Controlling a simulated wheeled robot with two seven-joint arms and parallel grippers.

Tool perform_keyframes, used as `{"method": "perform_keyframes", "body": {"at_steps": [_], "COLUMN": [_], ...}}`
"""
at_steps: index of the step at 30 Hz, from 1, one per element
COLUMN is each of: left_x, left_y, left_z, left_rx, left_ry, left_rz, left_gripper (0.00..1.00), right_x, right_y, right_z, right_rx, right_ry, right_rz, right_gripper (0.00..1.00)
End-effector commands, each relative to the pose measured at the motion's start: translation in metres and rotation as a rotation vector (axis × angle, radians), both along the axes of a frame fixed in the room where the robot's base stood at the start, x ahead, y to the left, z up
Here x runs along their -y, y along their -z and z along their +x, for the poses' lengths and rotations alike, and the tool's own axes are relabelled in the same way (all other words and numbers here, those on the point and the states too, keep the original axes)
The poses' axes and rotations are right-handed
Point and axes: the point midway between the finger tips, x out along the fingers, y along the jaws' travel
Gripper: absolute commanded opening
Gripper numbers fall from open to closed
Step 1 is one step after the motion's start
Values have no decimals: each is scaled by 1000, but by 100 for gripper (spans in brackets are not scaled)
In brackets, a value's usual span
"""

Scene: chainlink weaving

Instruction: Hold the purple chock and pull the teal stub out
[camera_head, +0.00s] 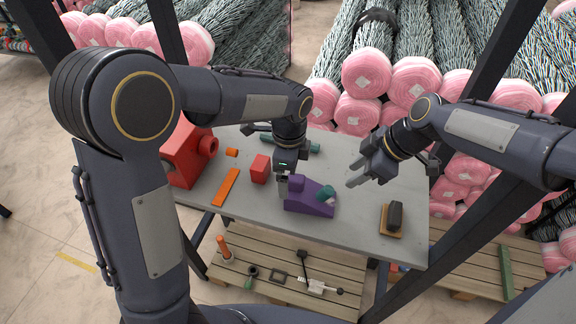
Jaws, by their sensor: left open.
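The purple chock (312,205) lies on the grey table near its front edge, with a raised block at its left end. The short teal stub (327,192) sticks out of the chock's sloped right part. My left gripper (283,188) points down at the chock's left end and is open; whether its fingers touch the chock I cannot tell. My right gripper (354,174) is to the right of the stub, apart from it, open and empty, with its fingers pointing left.
The grey table (350,224) also holds a red housing (186,155), a red block (260,169), an orange bar (226,187), an orange piece (232,152), a teal rod (300,145) behind my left gripper, and a dark piece on a tan base (393,217). A slatted shelf (290,290) with parts lies below.

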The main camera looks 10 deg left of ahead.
Motion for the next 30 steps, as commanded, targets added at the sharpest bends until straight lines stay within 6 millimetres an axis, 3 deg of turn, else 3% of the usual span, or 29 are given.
{"method": "perform_keyframes", "body": {"at_steps": [12,24,30], "left_x": [0,0,0], "left_y": [59,68,68], "left_z": [-1,-1,-1], "left_rx": [-3,0,0], "left_ry": [-4,-4,-4], "left_rz": [-2,-3,-3], "left_gripper": [98,98,75], "right_x": [0,0,0], "right_y": [0,0,0], "right_z": [0,0,0], "right_rx": [0,0,0], "right_ry": [0,0,0], "right_rz": [0,0,0], "right_gripper": [36,36,36]}}
